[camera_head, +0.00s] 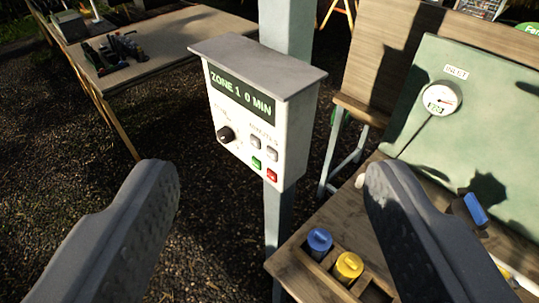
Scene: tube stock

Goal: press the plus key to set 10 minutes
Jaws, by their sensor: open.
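A light control box (255,105) with a grey roof is fixed to a post. Its dark display (241,93) reads "ZONE 1 0 MIN" in green. Under a small label are two grey keys, a left one (255,142) and a right one (272,154). Their marks are too small to read, so I cannot tell which is the plus key. Below them are a green key (256,163) and a red key (271,175). A black knob (226,134) is at the left. My gripper (271,178) is open and empty, its fingers in front of the box, apart from it.
A wooden bench (292,268) at lower right holds a blue-capped item (319,240) and a yellow-capped one (348,266). Behind it stands a green panel (510,130) with a gauge (441,98). A table (175,38) with tools is at upper left. The post (286,25) rises behind the box.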

